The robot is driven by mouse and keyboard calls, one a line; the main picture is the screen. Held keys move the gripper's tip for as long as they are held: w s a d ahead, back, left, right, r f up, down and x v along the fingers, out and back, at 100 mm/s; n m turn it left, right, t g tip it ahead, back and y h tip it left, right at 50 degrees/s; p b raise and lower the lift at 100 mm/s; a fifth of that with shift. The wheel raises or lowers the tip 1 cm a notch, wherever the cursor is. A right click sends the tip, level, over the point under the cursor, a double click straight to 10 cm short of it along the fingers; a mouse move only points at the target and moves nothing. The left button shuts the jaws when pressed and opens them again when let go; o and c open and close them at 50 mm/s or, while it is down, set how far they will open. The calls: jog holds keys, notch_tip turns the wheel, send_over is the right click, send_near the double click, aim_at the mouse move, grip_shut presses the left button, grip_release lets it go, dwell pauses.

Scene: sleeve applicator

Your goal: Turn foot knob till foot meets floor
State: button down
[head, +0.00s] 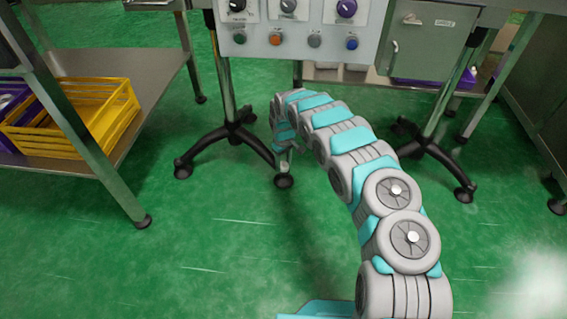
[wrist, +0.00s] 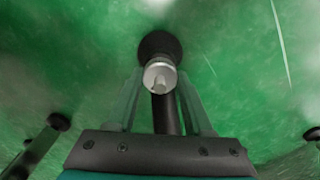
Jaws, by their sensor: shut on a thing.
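In the wrist view the foot knob (wrist: 160,73) is a small silvery cylinder with a stub on its face. A round black foot (wrist: 160,43) shows just beyond it over the green floor. My gripper (wrist: 160,80) has one pale finger on each side of the knob and is shut on it. In the head view the foot (head: 284,181) is a dark disc low under the machine, below a short stem. I cannot tell whether the foot touches the floor.
A control panel (head: 300,30) with knobs and buttons hangs above my arm. Black caster legs (head: 232,135) stand left and right of the foot. A steel shelf (head: 155,95) with a yellow crate (head: 110,110) is at left. The green floor in front is clear.

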aim_at(284, 165)
jog(key=shift+m, duration=1.1)
jog(key=shift+c, duration=1.4)
grip_release()
jog(key=shift+r+p, duration=0.45)
jog(key=shift+r, duration=3.4)
